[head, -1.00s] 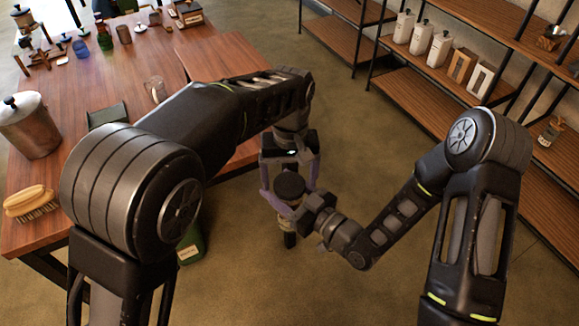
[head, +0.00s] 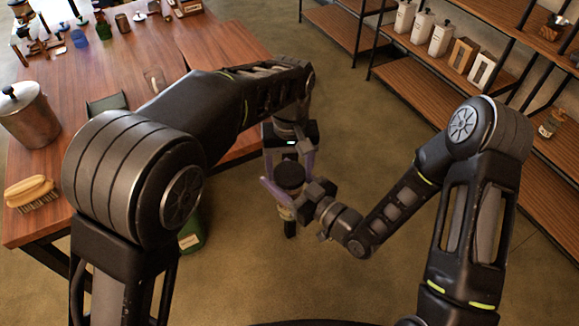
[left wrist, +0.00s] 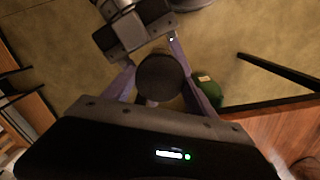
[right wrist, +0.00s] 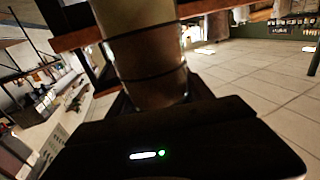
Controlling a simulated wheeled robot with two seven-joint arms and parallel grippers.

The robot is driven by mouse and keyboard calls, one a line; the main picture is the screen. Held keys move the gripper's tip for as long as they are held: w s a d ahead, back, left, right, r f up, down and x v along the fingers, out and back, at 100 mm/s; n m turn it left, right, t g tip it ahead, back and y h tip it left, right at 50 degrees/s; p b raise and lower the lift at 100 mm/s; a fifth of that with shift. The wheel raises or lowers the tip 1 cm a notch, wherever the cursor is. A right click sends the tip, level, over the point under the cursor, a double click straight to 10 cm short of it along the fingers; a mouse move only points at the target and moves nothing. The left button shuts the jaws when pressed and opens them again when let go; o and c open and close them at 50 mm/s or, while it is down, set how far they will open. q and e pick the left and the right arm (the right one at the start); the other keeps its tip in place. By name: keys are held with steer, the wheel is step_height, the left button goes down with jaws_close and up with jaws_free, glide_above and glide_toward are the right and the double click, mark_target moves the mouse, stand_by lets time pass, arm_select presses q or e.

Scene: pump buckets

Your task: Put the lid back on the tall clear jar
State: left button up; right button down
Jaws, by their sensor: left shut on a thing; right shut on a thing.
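The round dark lid (head: 290,176) is between the purple fingers of my left gripper (head: 289,178), which is shut on it. In the left wrist view the lid (left wrist: 160,77) shows as a dark disc seen from above. My right gripper (head: 304,203) is shut on the tall clear jar (head: 285,212), just below the lid. In the right wrist view the jar (right wrist: 143,55) has brownish contents and dark bands, and looks roughly upright. The lid and my grippers hide most of the jar in the head view. I cannot tell whether lid and rim touch.
The wooden table (head: 110,75) at left bears a metal canister (head: 28,118), a brush (head: 32,192), a dark tray (head: 107,103) and small jars. A green container (head: 190,232) stands beside the table. Shelves (head: 450,85) stand at right. The floor beyond my grippers is clear.

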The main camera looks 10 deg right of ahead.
arm_select(q)
steer(key=shift+c, duration=1.4)
steer(key=o, duration=1.6)
steer(key=shift+r, duration=0.15)
step_height(320, 180, up, 7)
steer(key=shift+r, duration=0.15)
